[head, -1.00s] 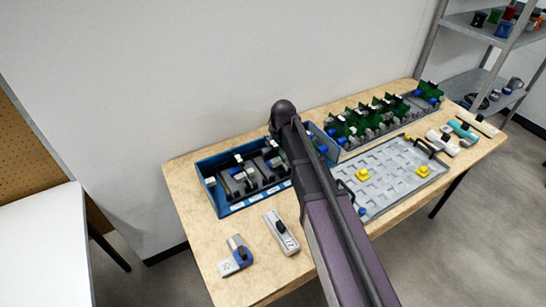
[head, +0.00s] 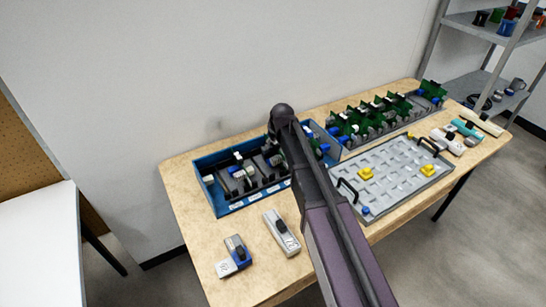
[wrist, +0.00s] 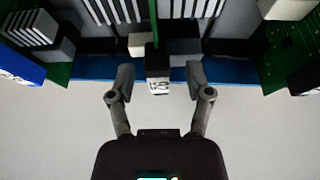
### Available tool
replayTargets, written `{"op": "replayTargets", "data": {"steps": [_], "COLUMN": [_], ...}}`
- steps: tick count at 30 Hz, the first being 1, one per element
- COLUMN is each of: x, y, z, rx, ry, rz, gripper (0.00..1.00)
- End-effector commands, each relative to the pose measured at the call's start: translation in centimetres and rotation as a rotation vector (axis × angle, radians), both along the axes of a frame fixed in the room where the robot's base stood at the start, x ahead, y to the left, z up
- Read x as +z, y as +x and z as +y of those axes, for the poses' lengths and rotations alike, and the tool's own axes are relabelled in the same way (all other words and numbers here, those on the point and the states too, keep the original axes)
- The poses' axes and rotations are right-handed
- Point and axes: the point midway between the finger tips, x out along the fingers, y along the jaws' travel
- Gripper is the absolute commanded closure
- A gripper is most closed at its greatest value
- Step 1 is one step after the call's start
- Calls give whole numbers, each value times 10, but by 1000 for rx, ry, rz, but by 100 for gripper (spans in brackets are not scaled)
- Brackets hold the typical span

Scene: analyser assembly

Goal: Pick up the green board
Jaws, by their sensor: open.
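In the wrist view a green board (wrist: 154,24) shows edge-on as a thin upright strip, with a small white-labelled block (wrist: 158,84) at its near end. My gripper (wrist: 159,76) is open, one finger on each side of this block, with gaps on both sides. Nothing is held. Another green board (wrist: 298,48) shows at the right, and part of one at the left. In the head view several green boards (head: 372,114) stand in a long rack at the back right. My arm hides the gripper there.
A blue bin (head: 222,209) with dark modules stands left of my arm. A grey tray (head: 392,172) with black handles and yellow pieces lies at the right. Two small devices (head: 281,233) lie in front of the bin. A wall is close behind the table.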

Motion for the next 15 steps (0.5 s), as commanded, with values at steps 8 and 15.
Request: {"op": "replayTargets", "data": {"steps": [8,15], "x": [0,0], "y": [0,0], "z": [0,0], "rx": [0,0], "ry": [0,0], "rz": [0,0], "gripper": [34,34]}}
